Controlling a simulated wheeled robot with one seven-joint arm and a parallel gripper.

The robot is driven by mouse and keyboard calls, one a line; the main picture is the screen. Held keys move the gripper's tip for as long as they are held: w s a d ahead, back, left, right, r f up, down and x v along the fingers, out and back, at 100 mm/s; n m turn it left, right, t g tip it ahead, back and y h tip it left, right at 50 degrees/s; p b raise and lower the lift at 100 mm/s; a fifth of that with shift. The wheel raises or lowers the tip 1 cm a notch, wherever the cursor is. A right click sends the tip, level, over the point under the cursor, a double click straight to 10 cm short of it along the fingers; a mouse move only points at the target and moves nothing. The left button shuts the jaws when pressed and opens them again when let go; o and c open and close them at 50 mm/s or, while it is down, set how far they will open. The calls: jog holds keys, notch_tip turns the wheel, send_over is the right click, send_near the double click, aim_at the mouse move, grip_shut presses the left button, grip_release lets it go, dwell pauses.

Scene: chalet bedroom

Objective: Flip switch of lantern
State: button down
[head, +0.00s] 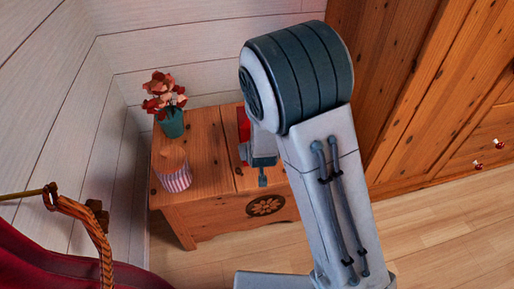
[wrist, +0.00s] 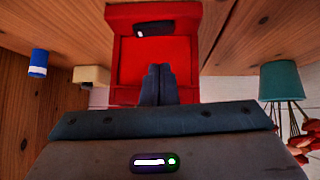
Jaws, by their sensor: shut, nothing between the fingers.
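The red lantern (wrist: 128,65) stands in the upper middle of the wrist view, with a small black part with a light mark (wrist: 153,30) on its far section; I cannot tell for sure that this is the switch. My gripper (wrist: 158,70) is shut, its dark fingers together and empty, pointing at the red face and overlapping it in the picture. Whether the tips touch it I cannot tell. In the head view only a strip of the red lantern (head: 243,124) shows; my arm hides the rest.
The wooden cabinet (head: 205,150) bears a teal pot with red flowers (head: 172,121) and a striped container (head: 175,179). In the wrist view a blue cylinder (wrist: 38,62) and a tan block (wrist: 91,75) are left of the lantern. A wooden wardrobe (head: 400,80) stands right; floor (head: 440,230) is clear.

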jog(key=a+p+v, duration=0.1)
jog(key=p+v, duration=0.2)
jog(key=v, duration=0.7)
jog(key=shift+d+r+p, duration=0.2)
jog(key=shift+d+p, duration=0.15)
jog(key=shift+s, duration=0.1)
jog(key=shift+s+d+p, duration=0.15)
jog(key=shift+d+p, duration=0.15)
jog(key=shift+d, duration=0.45)
jog(key=b+x, duration=0.1)
jog(key=x, duration=0.3)
jog(key=b+x, duration=0.2)
jog(key=x, duration=0.1)
jog(key=s+f+b+x, duration=0.1)
jog(key=b+x, duration=0.1)
jog(key=x, duration=0.2)
jog(key=shift+w+d+f, duration=0.25)
jog(key=shift+w+d, duration=0.05)
jog(key=shift+d+f+b, duration=0.1)
jog(key=shift+f+b, duration=0.2)
jog(key=shift+f, duration=0.5)
